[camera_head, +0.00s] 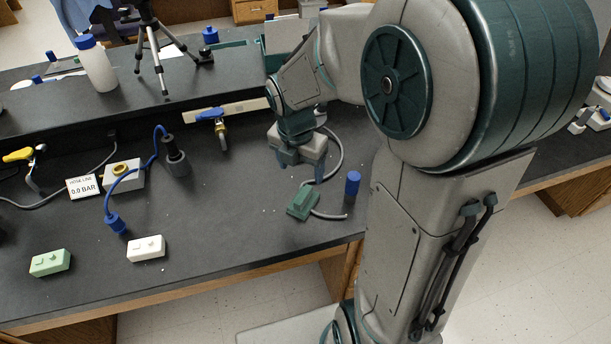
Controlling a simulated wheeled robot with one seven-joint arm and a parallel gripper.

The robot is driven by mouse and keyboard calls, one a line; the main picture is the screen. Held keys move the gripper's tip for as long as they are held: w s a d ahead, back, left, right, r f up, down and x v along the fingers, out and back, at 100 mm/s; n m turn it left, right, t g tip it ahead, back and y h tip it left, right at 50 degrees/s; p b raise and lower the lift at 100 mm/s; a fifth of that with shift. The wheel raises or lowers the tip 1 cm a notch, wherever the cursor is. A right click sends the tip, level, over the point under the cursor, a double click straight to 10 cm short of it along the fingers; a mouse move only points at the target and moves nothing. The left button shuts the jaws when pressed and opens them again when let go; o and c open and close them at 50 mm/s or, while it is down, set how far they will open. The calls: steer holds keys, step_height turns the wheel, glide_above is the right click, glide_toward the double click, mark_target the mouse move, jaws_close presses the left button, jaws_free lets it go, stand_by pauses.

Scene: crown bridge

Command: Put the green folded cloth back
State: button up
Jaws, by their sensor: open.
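A pale green block-like piece (50,262), which may be the green folded cloth, lies at the front left of the dark bench. It has small raised bumps on top. A darker teal-green piece (303,202) lies on the bench below my gripper, touching or close to a grey cable; I cannot tell if it is cloth. My gripper (301,168) hangs over the bench with its fingers apart and nothing seen between them. It is far to the right of the pale green piece. No clear spot for the cloth can be made out.
A white block (146,248) lies right of the pale green piece. A blue cylinder (352,184) stands right of my gripper. A hose with a blue end (116,222), a 0.0 BAR sign (83,187) and a raised back shelf with a tripod (153,45) and bottle (96,64) surround the work area.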

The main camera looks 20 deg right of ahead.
steer(key=s+r+m, duration=0.2)
steer(key=s+m, duration=0.4)
steer(key=m, duration=0.7)
steer(key=s+r+m+t+y, duration=0.1)
steer(key=s+r+m, duration=0.2)
steer(key=m, duration=1.1)
steer(key=s, duration=0.3)
steer(key=shift+s+d+r+t, duration=0.3)
steer(key=shift+s+d+r, duration=0.05)
steer(key=shift+s, duration=0.05)
